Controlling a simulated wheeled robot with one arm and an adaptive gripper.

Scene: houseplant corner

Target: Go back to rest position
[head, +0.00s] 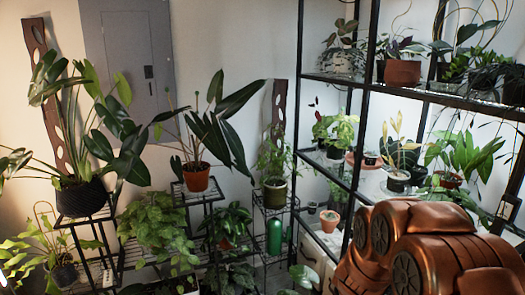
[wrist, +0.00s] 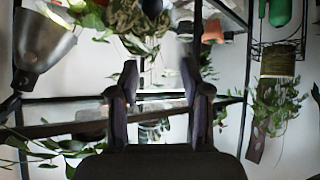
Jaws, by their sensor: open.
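My gripper (wrist: 158,82) shows in the wrist view with its two dark fingers apart. Nothing is between the fingers; plants and a black shelf frame show behind them. The wrist view is upside down, with plants hanging from their pots. In the head view my copper-coloured arm fills the lower right corner, in front of the black shelf unit (head: 365,120). My gripper is not seen in the head view.
The shelf unit holds several potted plants, including a small terracotta pot (head: 329,221). A green bottle (head: 274,238) stands on a wire stand at centre. Potted plants on black stands fill the left, below a grey wall panel (head: 130,65). A metal cone (wrist: 45,45) shows in the wrist view.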

